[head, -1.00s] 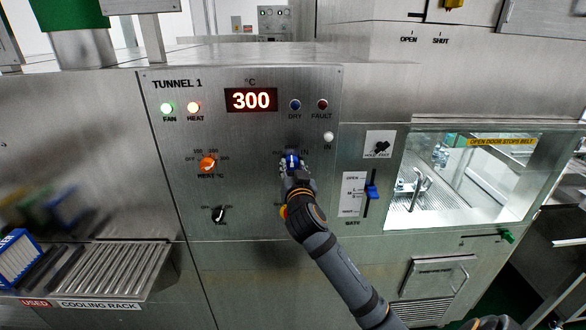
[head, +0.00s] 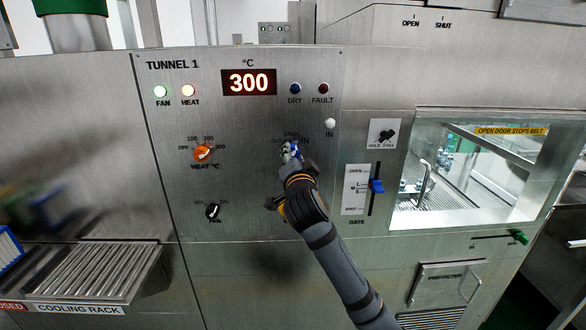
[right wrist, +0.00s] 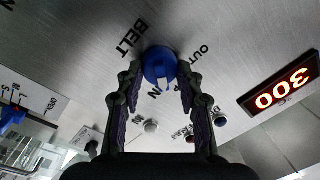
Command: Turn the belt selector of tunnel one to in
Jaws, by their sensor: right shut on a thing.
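The belt selector is a blue round knob (right wrist: 157,62) on the Tunnel 1 panel (head: 240,130), below the DRY and FAULT lamps. In the right wrist view its white mark points down, near the partly hidden IN label and away from OUT. The STOP side is hidden by a finger. My right gripper (head: 290,154) is shut on the knob, one dark finger on each side; in the head view it covers much of it. The white IN lamp (head: 330,123) looks unlit. My left gripper is not in view.
The orange heat knob (head: 203,153) and black fan knob (head: 213,212) are to the left. The blue gate slider (head: 377,186) and black hold/free knob (head: 386,135) are to the right. The display (head: 249,82) reads 300. A cooling rack (head: 95,272) projects at lower left.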

